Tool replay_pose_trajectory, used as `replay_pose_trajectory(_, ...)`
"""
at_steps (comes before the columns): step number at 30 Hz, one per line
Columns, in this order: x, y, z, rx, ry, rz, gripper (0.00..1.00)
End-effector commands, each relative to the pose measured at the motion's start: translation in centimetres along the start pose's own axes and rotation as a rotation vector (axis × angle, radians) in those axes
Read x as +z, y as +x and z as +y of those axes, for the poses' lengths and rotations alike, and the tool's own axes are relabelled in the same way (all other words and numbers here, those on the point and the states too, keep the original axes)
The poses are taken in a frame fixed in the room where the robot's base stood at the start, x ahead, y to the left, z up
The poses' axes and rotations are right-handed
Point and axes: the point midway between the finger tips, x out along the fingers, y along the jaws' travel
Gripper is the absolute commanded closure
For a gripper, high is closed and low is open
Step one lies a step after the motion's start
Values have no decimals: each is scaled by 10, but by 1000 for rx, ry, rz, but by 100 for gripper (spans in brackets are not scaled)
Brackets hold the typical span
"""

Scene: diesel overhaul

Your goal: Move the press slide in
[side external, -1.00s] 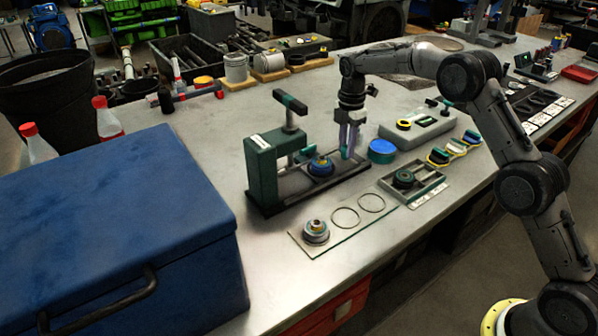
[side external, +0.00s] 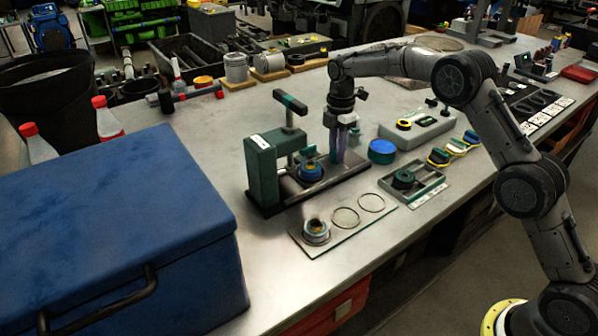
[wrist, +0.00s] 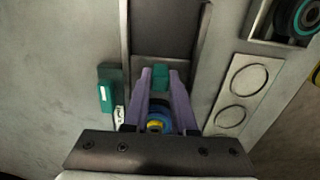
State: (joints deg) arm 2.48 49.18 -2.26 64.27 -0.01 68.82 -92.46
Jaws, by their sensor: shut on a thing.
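The green press (side external: 263,170) stands on a dark base (side external: 272,206) along the bench, its lever handle (side external: 290,102) raised. The press slide carries a blue ring part with a yellow centre (side external: 311,170), close to the press column; this part also shows between my fingers in the wrist view (wrist: 157,120). My gripper (side external: 337,158) points down at the right side of the blue part, low over the track. In the wrist view its purple fingers (wrist: 161,74) are shut on a small green block (wrist: 160,84), which appears to be the slide's handle. The slide's lower contact is hidden.
A glass plate (side external: 350,237) with two rings and a metal part lies in front of the press. A grey tray (side external: 428,190) and a blue round part (side external: 382,151) are to the right. A large blue box (side external: 110,240) fills the left front.

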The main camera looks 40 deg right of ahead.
Motion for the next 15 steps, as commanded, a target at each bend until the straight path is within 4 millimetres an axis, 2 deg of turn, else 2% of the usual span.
replay_pose_trajectory(8, -18, -1, 0, 1, -2, 1, 100)
replay_pose_trajectory(15, -20, -1, 0, 1, 0, 1, 100)
